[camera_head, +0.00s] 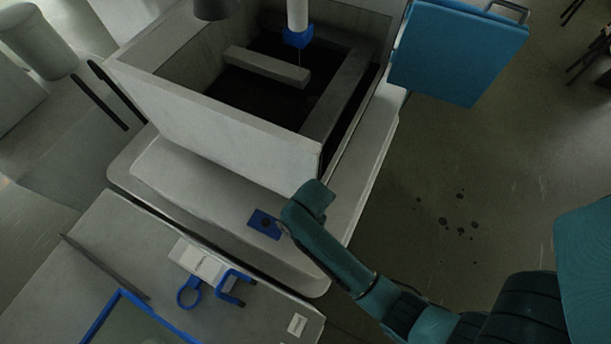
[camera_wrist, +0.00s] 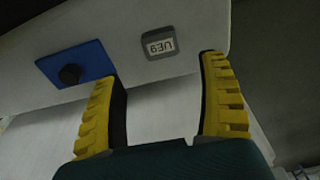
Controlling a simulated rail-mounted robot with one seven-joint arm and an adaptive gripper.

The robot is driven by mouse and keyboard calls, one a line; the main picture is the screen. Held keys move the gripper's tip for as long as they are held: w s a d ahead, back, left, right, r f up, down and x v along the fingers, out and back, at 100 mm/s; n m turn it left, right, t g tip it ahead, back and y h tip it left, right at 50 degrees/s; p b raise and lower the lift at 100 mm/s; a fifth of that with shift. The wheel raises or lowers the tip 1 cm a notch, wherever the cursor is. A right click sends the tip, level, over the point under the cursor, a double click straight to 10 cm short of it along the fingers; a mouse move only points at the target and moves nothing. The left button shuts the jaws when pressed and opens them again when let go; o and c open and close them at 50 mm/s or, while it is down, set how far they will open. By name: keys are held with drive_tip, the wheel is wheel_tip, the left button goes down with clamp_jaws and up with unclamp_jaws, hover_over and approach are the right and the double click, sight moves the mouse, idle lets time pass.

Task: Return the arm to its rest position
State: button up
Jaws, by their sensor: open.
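My gripper (camera_wrist: 160,68) shows in the wrist view with its two yellow ribbed fingers spread apart and nothing between them. Its fingers point at the pale front face of the machine. A blue plate with a black knob (camera_wrist: 75,64) is on that face, just left of the left fingertip. A small grey-framed display (camera_wrist: 160,43) lies beyond the gap between the fingers. In the head view my teal arm reaches from the lower right to the machine's front ledge, beside the blue plate (camera_head: 264,224). The fingers are not visible there, hidden by the arm.
The machine's open tank (camera_head: 215,130) stands behind the arm, with a grey bar (camera_head: 268,67) and a blue-tipped head (camera_head: 298,38) inside. A blue panel (camera_head: 458,50) is at upper right. A bench (camera_head: 60,290) at lower left holds a blue ring (camera_head: 189,292) and blue fork (camera_head: 236,286).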

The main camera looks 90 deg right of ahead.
wheel_tip(320, 180, up, 3)
drive_tip(key=shift+s+d, duration=0.15)
idle(0.6)
